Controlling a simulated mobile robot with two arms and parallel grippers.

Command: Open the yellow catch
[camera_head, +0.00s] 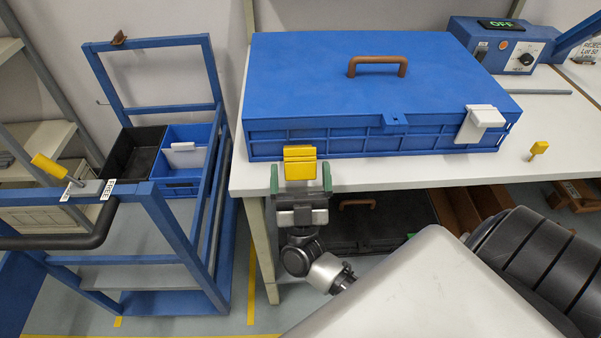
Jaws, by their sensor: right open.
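The blue case (375,85) lies on the white table with its lid down and a brown handle on top. The yellow catch (299,154) is at the left part of the case's front side. Its top edge is below the lid's edge; I cannot tell whether it is latched. My right gripper (300,178) is in front of the case, with its green-tipped fingers open on the left and right of the catch. A small gap seems to show on each side; contact is not clear. A white catch (482,121) sits at the front right, over the lid's edge. My left gripper is not in view.
A blue cart (168,195) with black and blue bins stands left of the table (246,179). A small yellow-headed piece (539,149) stands on the table at right. A blue control box (502,48) showing OFF is behind. Dark cases lie on the shelf below.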

